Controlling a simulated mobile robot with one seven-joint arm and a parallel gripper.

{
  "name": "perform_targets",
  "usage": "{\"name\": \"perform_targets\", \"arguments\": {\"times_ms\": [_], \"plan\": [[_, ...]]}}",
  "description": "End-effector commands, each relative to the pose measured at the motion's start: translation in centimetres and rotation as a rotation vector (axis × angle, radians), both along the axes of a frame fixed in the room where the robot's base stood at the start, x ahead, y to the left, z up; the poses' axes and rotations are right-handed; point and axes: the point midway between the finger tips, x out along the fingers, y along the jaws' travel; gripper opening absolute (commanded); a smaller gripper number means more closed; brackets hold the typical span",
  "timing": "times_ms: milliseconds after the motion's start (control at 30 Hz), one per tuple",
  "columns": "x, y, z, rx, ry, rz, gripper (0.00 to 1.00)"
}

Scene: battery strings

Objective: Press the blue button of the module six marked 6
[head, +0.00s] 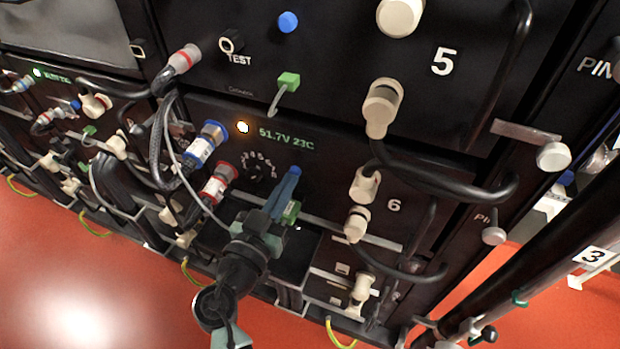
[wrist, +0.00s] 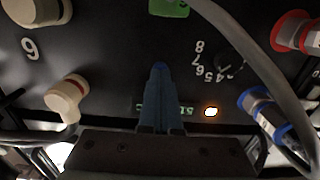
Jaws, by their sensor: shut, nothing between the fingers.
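Module six (head: 330,185) is a black panel with a white 6 (head: 394,205), a lit display reading 51.7V 23C (head: 286,139) and a green connector (head: 291,212). In the wrist view the 6 (wrist: 31,48) appears upside down. My gripper (head: 290,178) has its slim blue fingers together, with the tips at the panel above the green connector. A small brighter blue spot (head: 295,170) shows at the tips and looks like the button, mostly covered by the fingers. In the wrist view the fingertips (wrist: 159,70) lie below the green connector (wrist: 168,7). I cannot tell whether they touch the button.
A grey cable (wrist: 245,45) loops close beside my fingers. Blue-ringed (head: 207,143) and red-ringed (head: 218,183) plugs sit left, beige plugs (head: 365,184) right. Module five (head: 443,62), with its own blue button (head: 288,21), is above. Red floor (head: 90,270) lies in front.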

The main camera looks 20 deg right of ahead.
Motion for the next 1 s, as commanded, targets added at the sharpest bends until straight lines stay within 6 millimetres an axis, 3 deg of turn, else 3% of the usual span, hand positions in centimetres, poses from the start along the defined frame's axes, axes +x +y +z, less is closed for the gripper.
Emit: {"name": "perform_targets", "arguments": {"times_ms": [700,1000], "plan": [[-4.1,4.2,-0.1,0.001,0.001,0.002,0.0],[-5.1,5.1,0.0,0.001,0.001,0.001,0.0]]}}
